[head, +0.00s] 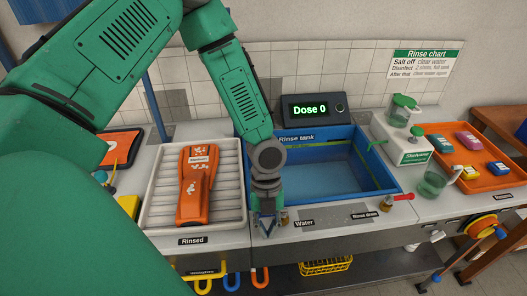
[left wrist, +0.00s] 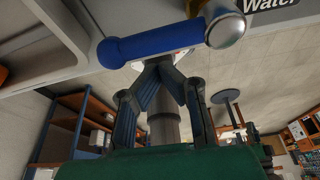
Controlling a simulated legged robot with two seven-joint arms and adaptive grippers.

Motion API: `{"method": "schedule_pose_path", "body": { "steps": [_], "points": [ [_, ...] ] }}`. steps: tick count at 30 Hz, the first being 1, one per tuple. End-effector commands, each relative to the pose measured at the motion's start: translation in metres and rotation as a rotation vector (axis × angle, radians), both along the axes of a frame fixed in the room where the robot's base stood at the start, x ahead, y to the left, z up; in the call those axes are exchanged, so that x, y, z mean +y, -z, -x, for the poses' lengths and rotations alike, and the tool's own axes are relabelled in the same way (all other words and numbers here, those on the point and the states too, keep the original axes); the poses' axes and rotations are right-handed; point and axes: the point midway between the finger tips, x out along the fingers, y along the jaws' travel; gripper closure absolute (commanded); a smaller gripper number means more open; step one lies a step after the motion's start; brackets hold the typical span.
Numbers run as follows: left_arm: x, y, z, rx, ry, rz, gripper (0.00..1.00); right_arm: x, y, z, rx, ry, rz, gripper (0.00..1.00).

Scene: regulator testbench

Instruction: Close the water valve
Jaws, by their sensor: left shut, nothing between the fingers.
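The water valve shows in the left wrist view as a blue lever (left wrist: 150,46) with a rounded metal end (left wrist: 226,29), beside the "Water" label (left wrist: 270,4). In the head view its brass fitting (head: 284,214) is on the counter's front edge; most of the lever is hidden by my gripper. My left gripper (head: 266,229) is just left of this fitting, pointing down. In the left wrist view its fingertips (left wrist: 164,62) are together with nothing between them, close by the lever; I cannot tell whether they touch it. My right gripper is not in view.
The blue rinse tank (head: 352,150) is behind the valve. A red-handled rinse drain valve (head: 401,197) is to the right. A ribbed tray (head: 230,212) holds an orange device (head: 196,185) on the left. A display (head: 313,108) reads "Dose 0". An orange tray (head: 505,178) is at far right.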

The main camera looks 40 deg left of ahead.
Motion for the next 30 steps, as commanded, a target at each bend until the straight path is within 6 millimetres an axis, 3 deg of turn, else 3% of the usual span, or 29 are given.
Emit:
{"method": "schedule_pose_path", "body": {
  "steps": [1,9,15,30],
  "points": [
    [-0.005,-0.002,0.001,-0.002,0.001,0.0,1.0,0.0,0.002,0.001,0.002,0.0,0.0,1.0],
    [0.011,-0.063,-0.015,-0.001,-0.004,0.002,1.0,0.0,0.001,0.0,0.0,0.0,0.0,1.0],
    [0.017,-0.088,-0.018,0.002,-0.002,0.001,1.0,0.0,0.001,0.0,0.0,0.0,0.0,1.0],
    [0.018,-0.094,-0.019,0.005,-0.001,0.0,1.0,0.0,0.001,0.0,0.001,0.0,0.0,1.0]
  ]
}}
